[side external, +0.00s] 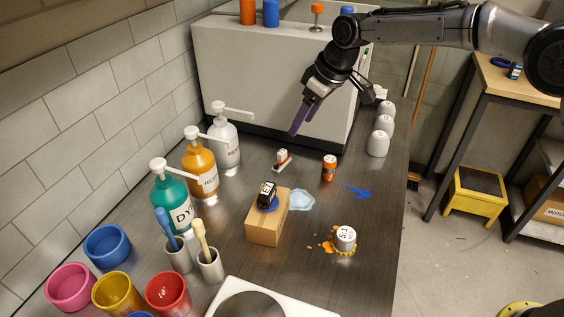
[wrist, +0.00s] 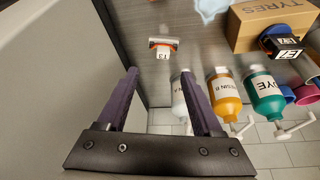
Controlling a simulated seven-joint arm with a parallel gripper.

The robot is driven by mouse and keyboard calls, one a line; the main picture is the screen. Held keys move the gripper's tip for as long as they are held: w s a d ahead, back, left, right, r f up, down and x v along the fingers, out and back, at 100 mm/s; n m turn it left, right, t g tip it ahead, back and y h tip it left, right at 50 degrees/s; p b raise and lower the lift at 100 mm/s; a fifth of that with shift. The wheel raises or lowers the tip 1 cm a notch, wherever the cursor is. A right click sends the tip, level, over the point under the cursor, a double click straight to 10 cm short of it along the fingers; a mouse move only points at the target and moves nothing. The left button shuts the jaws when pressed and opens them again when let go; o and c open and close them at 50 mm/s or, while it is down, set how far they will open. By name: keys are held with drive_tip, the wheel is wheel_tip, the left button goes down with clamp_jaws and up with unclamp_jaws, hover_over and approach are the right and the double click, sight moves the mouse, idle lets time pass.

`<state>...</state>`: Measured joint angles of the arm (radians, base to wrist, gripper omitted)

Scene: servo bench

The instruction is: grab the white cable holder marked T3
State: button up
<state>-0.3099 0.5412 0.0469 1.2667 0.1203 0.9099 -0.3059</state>
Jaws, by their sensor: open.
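The white cable holder (side external: 282,157) stands on the dark bench near the front of the large grey box, with an orange-red strip at its base. In the wrist view the holder (wrist: 162,47) shows the mark T3, upside down, above and between my finger lines. My gripper (side external: 297,130) hangs above the bench by the grey box, up and to the right of the holder in the side view. In the wrist view its two purple fingers (wrist: 162,85) are spread apart with nothing between them. The holder is apart from the fingers.
White, amber and teal pump bottles (side external: 199,162) stand along the tiled wall. A cardboard box (side external: 264,228) bears a small black servo (side external: 267,194). An orange-capped bottle (side external: 329,168) stands right of the holder. The large grey box (side external: 270,75) rises behind. Puddles (side external: 300,200) lie nearby.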

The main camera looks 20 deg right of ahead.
sight(283, 152)
drive_tip(key=x, duration=0.7)
drive_tip(key=shift+a+f, duration=0.1)
drive_tip(key=shift+f, duration=0.15)
drive_tip(key=shift+a+x, duration=0.15)
drive_tip(key=shift+x, duration=1.2)
drive_tip(key=shift+a+x, duration=0.2)
drive_tip(key=shift+x, duration=1.2)
drive_tip(key=shift+w+r, duration=0.1)
drive_tip(key=shift+r, duration=0.05)
clamp_jaws()
